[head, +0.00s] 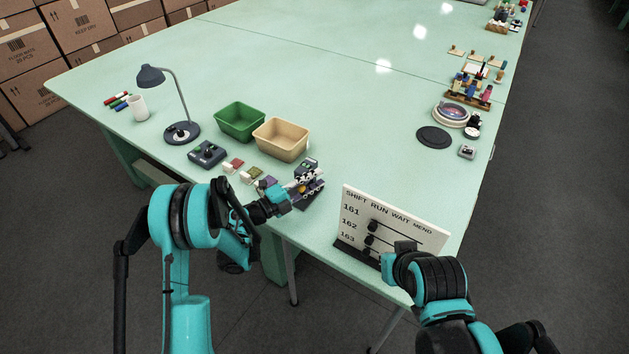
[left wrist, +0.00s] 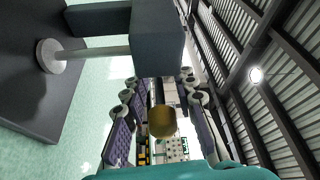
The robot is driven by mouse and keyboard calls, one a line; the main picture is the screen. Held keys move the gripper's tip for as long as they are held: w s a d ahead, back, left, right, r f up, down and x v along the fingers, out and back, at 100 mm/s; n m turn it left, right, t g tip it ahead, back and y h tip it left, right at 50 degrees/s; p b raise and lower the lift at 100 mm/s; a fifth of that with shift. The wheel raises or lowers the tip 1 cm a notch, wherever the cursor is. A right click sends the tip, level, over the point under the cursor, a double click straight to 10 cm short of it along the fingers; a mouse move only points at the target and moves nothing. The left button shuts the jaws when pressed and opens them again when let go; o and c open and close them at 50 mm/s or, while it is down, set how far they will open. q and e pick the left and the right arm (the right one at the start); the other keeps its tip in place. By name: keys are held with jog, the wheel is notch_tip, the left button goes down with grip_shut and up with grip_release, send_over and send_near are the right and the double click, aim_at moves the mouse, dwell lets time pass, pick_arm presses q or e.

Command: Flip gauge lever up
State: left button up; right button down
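A small gantry tufting machine (head: 308,178), white, black and purple, stands at the table's near edge in the head view. My left gripper (head: 286,195) is at its lower left, very close; contact cannot be told. In the left wrist view, my left fingers (left wrist: 163,138) are spread, with a brass-coloured rounded part (left wrist: 162,121) between them and gaps on both sides. A dark block (left wrist: 157,38) with a pale rod (left wrist: 90,52) is close above. I cannot tell which part is the gauge lever. My right gripper (head: 403,248) is in front of the lettered board; its fingers are unclear.
The white board (head: 405,231) with black knobs stands at the near edge. Green (head: 240,121) and tan (head: 281,139) bins, a dark control box (head: 207,153) and a lamp (head: 182,132) stand left of and behind the machine. The table's middle is clear.

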pick_arm(q)
jog(key=shift+d, duration=0.1)
grip_shut()
jog(key=shift+w+d, duration=0.1)
pick_arm(e)
jog(key=shift+d, duration=0.15)
